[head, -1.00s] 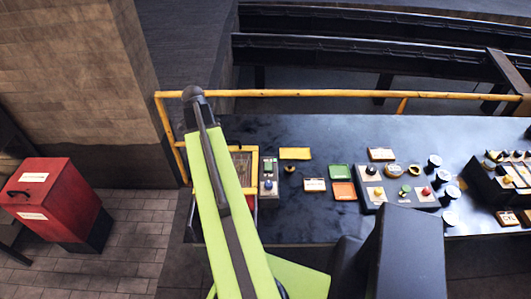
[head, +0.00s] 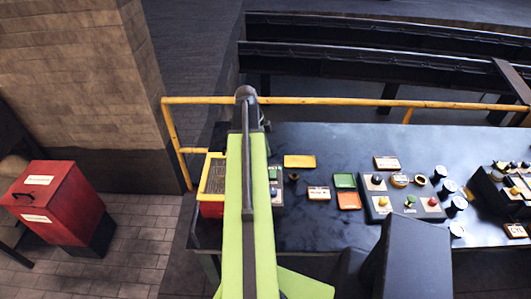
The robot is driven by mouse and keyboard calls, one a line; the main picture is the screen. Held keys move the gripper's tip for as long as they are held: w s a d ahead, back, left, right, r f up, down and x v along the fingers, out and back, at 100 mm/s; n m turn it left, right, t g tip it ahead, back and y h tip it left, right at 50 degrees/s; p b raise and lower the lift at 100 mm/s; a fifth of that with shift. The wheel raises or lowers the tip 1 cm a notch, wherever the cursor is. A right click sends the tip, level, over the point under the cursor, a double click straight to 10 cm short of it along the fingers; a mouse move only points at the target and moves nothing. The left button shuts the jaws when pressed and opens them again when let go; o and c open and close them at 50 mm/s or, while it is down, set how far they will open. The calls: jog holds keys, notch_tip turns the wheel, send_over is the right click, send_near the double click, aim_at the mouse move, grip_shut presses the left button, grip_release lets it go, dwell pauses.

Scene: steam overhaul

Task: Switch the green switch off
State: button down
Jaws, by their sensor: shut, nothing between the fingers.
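A small grey switch panel (head: 278,201) with a green part (head: 273,174) on it lies near the left end of the dark table, right beside my arm. My arm covers part of this panel. A green knob (head: 410,199) also stands on the wider grey panel (head: 383,211) to the right, among yellow, red and black knobs. I cannot tell from here which way either is set. My green arm rises up the picture over the table's left end. Its far end is dark, and my gripper's fingers are not visible.
A red and yellow box (head: 210,208) sits at the table's left end, partly behind my arm. A yellow rail (head: 330,101) runs along the back. Green (head: 344,181), orange (head: 349,200) and yellow (head: 299,161) plates lie on the table (head: 310,235). A red bin (head: 60,207) stands left.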

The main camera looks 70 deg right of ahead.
aim_at(274, 175)
jog(key=b+x, duration=0.6)
jog(key=x, duration=0.1)
jog(key=w+a+b+x, duration=0.1)
jog(key=b+x, duration=0.2)
jog(key=shift+s+f, duration=0.15)
jog(key=shift+f, duration=0.35)
jog(key=shift+r, duration=0.1)
